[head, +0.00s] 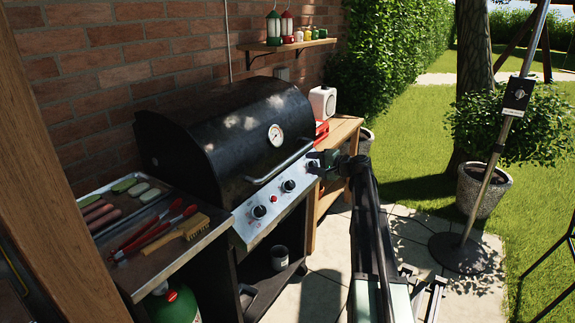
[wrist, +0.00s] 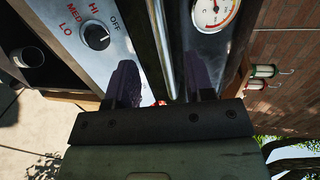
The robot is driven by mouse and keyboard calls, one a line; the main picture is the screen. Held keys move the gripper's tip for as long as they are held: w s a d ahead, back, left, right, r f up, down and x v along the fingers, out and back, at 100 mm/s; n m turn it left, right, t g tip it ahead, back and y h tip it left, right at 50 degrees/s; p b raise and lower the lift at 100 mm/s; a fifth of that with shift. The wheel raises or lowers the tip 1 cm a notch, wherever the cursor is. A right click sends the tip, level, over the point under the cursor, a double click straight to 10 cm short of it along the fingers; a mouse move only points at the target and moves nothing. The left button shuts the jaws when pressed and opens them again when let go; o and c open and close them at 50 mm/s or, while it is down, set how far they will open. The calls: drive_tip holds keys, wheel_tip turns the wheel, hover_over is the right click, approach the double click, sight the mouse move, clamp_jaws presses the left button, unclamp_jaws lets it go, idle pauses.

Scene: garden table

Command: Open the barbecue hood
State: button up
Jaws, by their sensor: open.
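The black barbecue hood (head: 225,135) is shut over the grill in the head view. A round gauge (head: 275,134) sits on its front, and the gauge also shows in the wrist view (wrist: 212,12). The metal handle bar (head: 280,164) runs along the hood's lower front edge. My gripper (head: 318,164) is at the handle's right end, partly hidden by my own arm in the head view. In the wrist view my gripper's two dark fingers (wrist: 160,80) are open. The handle bar (wrist: 158,40) runs between them; I cannot tell whether either finger touches it.
The control panel (head: 273,197) with knobs lies just below the handle. A side shelf (head: 150,235) at left holds tongs, a brush and a food tray. A wooden side table (head: 343,131) stands right of the grill. A brick wall (head: 150,50) is behind; paving lies in front.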

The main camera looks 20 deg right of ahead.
sight(290, 162)
drive_tip(key=b+x, duration=0.2)
drive_tip(key=x, duration=0.9)
drive_tip(key=shift+s+a+f, duration=0.1)
drive_tip(key=shift+s+a, duration=0.05)
clamp_jaws()
